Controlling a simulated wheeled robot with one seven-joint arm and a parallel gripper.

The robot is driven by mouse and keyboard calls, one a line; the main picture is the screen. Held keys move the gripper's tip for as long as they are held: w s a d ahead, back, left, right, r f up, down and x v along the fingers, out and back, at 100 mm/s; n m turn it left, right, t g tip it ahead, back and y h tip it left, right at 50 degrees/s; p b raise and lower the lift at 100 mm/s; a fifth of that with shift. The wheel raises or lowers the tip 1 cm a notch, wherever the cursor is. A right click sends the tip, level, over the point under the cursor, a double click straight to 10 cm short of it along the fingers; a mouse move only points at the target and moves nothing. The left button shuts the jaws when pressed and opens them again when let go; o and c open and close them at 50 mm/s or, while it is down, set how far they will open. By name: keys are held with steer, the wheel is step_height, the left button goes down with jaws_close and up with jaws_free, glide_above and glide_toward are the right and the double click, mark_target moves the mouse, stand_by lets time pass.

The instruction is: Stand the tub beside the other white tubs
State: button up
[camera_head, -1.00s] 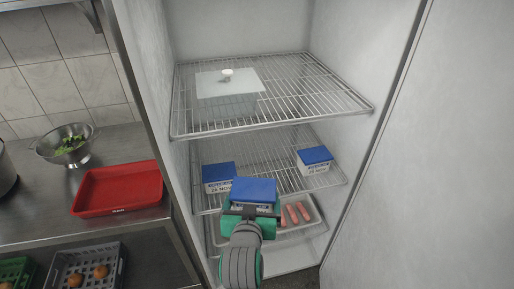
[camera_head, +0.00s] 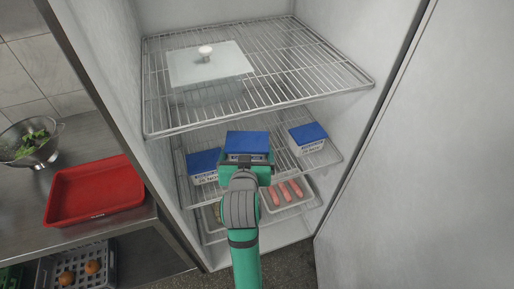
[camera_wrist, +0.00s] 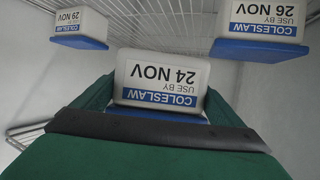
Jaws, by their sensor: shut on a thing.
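My gripper (camera_head: 246,165) is shut on a white tub with a blue lid (camera_head: 247,143), at the front of the fridge's middle wire shelf (camera_head: 282,163). In the wrist view the held tub (camera_wrist: 160,82) appears upside down and reads coleslaw, use by 24 NOV. Two similar tubs stand on that shelf. One tub (camera_head: 204,163) is at the left, partly hidden by the held tub and gripper; the other tub (camera_head: 308,139) is farther right. In the wrist view they read 26 NOV (camera_wrist: 262,20) and 29 NOV (camera_wrist: 80,22). I cannot tell whether the held tub touches the shelf.
A lidded clear container (camera_head: 208,70) stands on the upper wire shelf (camera_head: 300,80), above the tubs. A tray of sausages (camera_head: 288,194) sits below. The fridge door (camera_head: 425,150) stands at the right. A red tray (camera_head: 95,190) lies on the counter at left.

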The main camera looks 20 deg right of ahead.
steer(key=w+d, duration=0.1)
steer(key=w+d+f, duration=0.1)
steer(key=shift+w+d+f, duration=0.25)
steer(key=shift+w, duration=0.1)
steer(key=w+d+f, duration=0.1)
steer(key=f, duration=0.1)
steer(key=w+d+f, duration=0.2)
steer(key=f, duration=0.1)
steer(key=shift+w+d+f, duration=0.2)
steer(key=shift+w+f, duration=0.1)
steer(key=shift+w+d+f, duration=0.1)
steer(key=shift+f, duration=0.8)
steer(key=shift+w+d+f, duration=0.1)
steer(key=shift+f, duration=0.8)
steer(key=shift+a+f, duration=0.1)
steer(key=shift+f, duration=0.05)
steer(key=o, duration=1.4)
steer(key=shift+c, duration=0.2)
